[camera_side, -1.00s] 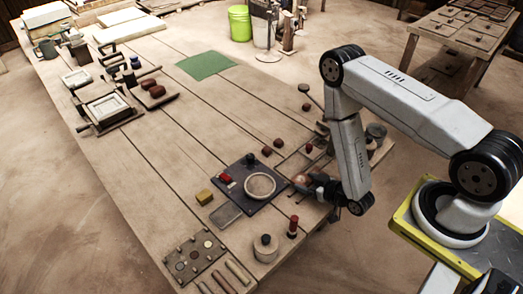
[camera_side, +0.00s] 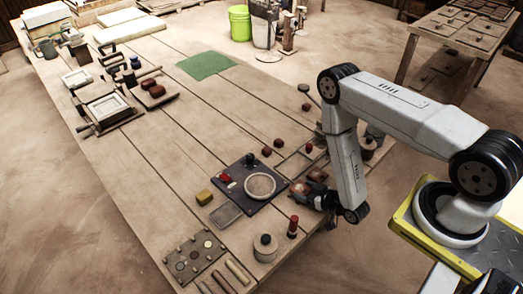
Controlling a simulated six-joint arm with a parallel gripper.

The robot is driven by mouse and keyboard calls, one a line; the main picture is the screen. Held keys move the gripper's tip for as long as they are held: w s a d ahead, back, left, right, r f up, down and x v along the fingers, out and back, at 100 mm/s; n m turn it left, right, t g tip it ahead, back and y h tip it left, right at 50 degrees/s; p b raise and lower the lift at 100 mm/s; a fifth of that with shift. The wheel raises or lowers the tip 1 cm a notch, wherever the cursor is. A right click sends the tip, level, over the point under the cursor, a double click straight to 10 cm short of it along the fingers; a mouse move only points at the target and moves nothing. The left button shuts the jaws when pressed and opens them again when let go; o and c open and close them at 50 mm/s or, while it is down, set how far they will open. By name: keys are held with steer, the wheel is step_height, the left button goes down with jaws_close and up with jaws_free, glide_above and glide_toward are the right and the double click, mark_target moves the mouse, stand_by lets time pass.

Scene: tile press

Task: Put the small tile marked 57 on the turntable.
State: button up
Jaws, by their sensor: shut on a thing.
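A pale round disc (camera_side: 260,185), which looks like the turntable, sits on a dark square plate (camera_side: 238,172) near the right edge of the workbench. My gripper (camera_side: 300,193) is low over the bench, just right of the plate and close to its right corner. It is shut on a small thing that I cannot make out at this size. Reddish-brown pieces (camera_side: 317,175) lie just behind the gripper. No number 57 can be read on any piece.
A red-topped cylinder (camera_side: 293,227) and a round lidded pot (camera_side: 265,247) stand in front of the gripper. A yellow block (camera_side: 204,197) and a shallow tray (camera_side: 225,215) lie left of it. The bench middle toward the green mat (camera_side: 206,65) is mostly clear.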

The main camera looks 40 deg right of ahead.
steer(key=shift+f, duration=0.1)
steer(key=o, duration=1.2)
steer(key=shift+c, duration=0.2)
steer(key=shift+s, duration=0.1)
steer(key=shift+v, duration=3.75)
steer(key=shift+d, duration=0.1)
